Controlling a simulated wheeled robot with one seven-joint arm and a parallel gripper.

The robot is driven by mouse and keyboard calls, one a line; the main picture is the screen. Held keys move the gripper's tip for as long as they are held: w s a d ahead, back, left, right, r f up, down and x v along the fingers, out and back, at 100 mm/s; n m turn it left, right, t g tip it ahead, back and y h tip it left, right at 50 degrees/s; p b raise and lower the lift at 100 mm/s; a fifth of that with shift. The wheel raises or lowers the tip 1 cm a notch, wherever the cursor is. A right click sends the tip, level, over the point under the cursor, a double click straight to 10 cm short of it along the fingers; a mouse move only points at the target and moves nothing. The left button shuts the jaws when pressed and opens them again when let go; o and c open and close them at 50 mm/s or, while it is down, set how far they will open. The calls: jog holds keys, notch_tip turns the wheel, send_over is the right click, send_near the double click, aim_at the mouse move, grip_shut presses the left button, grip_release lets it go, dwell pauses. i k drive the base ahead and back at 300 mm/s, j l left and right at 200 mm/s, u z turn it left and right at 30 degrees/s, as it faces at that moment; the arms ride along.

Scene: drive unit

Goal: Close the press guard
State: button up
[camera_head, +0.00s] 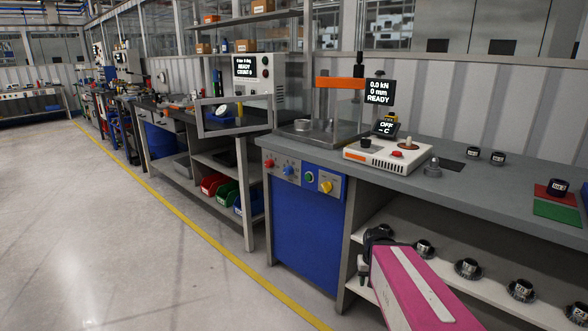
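The press (318,110) stands on the grey bench top, with an orange crosspiece and clear panels around it. A grey-framed clear panel (234,132), which looks like the press guard, stands swung out to the left of the press, past the bench's left end. The press front looks open, with a round metal part (302,125) on its base. My pink arm enters at the bottom right. Dark parts at its far end, apparently my gripper (364,262), are in front of the bench's lower shelf, well below and right of the guard. Its fingers are too unclear to tell open or shut.
A display (380,92) reads READY. A white control box (388,155) with a red button sits on the bench. Knobs line the blue cabinet (308,220). Several dark parts lie on the lower shelf. The floor left of the yellow line (188,207) is clear.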

aim_at(200, 104)
jog(key=i+j+z, duration=0.2)
jog(key=j+z, duration=0.15)
jog(key=j, duration=0.95)
jog(key=j+z, duration=0.35)
jog(key=j, duration=0.95)
jog(key=i+j+z, duration=0.15)
jog(key=j+z, duration=0.3)
jog(key=j, duration=0.9)
jog(key=k+j+z, duration=0.1)
jog(key=j+z, duration=0.3)
jog(key=j, duration=0.95)
jog(key=i+j, duration=0.1)
jog(key=j, duration=0.2)
jog(key=i+j+z, duration=0.1)
jog(key=j, duration=0.25)
jog(key=i+j, duration=0.15)
jog(key=j, duration=0.15)
jog(key=i+j+z, duration=0.1)
jog(key=j, duration=0.25)
